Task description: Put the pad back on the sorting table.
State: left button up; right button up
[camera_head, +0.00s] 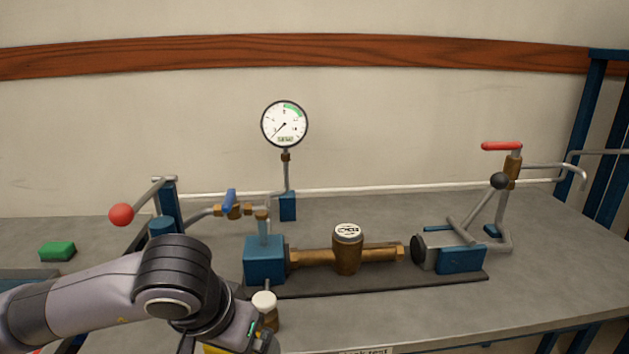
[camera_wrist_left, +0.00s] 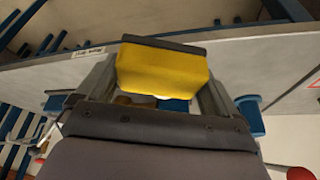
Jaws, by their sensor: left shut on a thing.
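A yellow pad (camera_wrist_left: 160,70) with a dark strip along one edge sits between the two fingers of my left gripper (camera_wrist_left: 158,82) in the left wrist view. The gripper is shut on it. In the head view my left gripper (camera_head: 232,346) is at the bottom edge, in front of the bench. Only a small bit of the yellow pad (camera_head: 212,350) shows there; the rest is hidden or out of frame. A green block (camera_head: 57,251) lies on the grey surface at the left; I cannot tell if that surface is the sorting table. My right gripper is not in view.
The test bench (camera_head: 540,270) carries a brass meter (camera_head: 347,255) clamped in line, a pressure gauge (camera_head: 284,124) and a red-handled valve (camera_head: 502,146). A red-knobbed lever (camera_head: 121,214) rises behind my left arm. A white-topped brass piece (camera_head: 264,304) stands close to my left gripper.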

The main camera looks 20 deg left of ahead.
aim_at(29, 257)
jog(key=k+j, duration=0.1)
jog(key=j, duration=0.7)
jog(key=k+j+z, duration=0.1)
jog(key=j, duration=0.3)
jog(key=k+j, duration=0.15)
jog(key=j, duration=0.25)
jog(key=k+j, duration=0.1)
jog(key=j, duration=0.3)
jog(key=i+j, duration=0.1)
jog(key=j, duration=0.45)
jog(key=i+j+z, duration=0.1)
jog(key=j, duration=0.5)
